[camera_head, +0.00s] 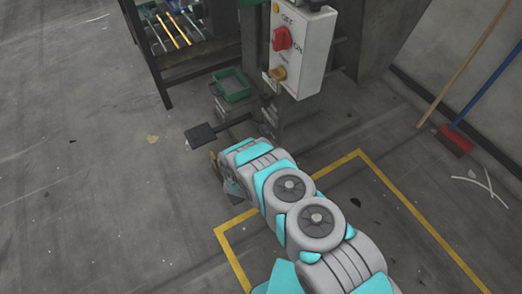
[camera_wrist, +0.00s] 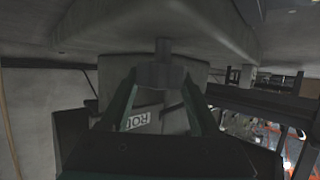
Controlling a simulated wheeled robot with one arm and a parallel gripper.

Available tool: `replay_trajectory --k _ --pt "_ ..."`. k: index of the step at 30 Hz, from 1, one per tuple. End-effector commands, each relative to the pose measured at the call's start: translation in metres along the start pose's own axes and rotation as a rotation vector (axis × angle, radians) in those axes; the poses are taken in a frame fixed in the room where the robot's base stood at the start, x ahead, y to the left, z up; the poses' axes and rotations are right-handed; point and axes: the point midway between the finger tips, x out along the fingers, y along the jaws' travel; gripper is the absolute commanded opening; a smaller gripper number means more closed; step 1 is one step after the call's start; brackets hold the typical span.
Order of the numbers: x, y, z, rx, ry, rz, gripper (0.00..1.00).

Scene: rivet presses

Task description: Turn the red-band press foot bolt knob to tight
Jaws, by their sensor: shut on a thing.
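In the wrist view, a grey knob (camera_wrist: 163,73) hangs on a short stem under a broad grey foot plate (camera_wrist: 215,28). My gripper (camera_wrist: 162,84) is shut on the knob, with one dark green finger at each side. Its turn position cannot be told. In the head view, the press (camera_head: 310,125) stands at the top centre with its lower part behind my arm. My gripper is low at the press base there, mostly hidden by my arm. The knob does not show in the head view. I see no red band in either view.
A control box (camera_head: 305,50) with a red switch (camera_head: 282,38) is on the press. A pedal (camera_head: 200,134) and green tray (camera_head: 232,85) are near its base. A rack (camera_head: 185,50) stands behind left; brooms (camera_head: 455,138) lean right.

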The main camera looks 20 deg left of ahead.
Motion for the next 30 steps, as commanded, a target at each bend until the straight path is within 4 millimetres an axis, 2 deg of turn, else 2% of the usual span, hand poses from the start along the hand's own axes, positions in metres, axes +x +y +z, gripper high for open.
replay_trajectory --k 4,5,12,23,30 --pt "0.0 0.0 0.0 0.001 0.0 -0.001 0.07" --pt "0.0 0.0 0.0 0.001 0.0 -0.001 0.64" --pt "0.0 0.0 0.0 0.001 0.0 -0.001 0.91" --pt "-0.004 -0.001 0.0 0.001 0.0 -0.001 0.93" --pt "-0.035 -0.002 0.0 -0.001 -0.001 -0.003 0.93"
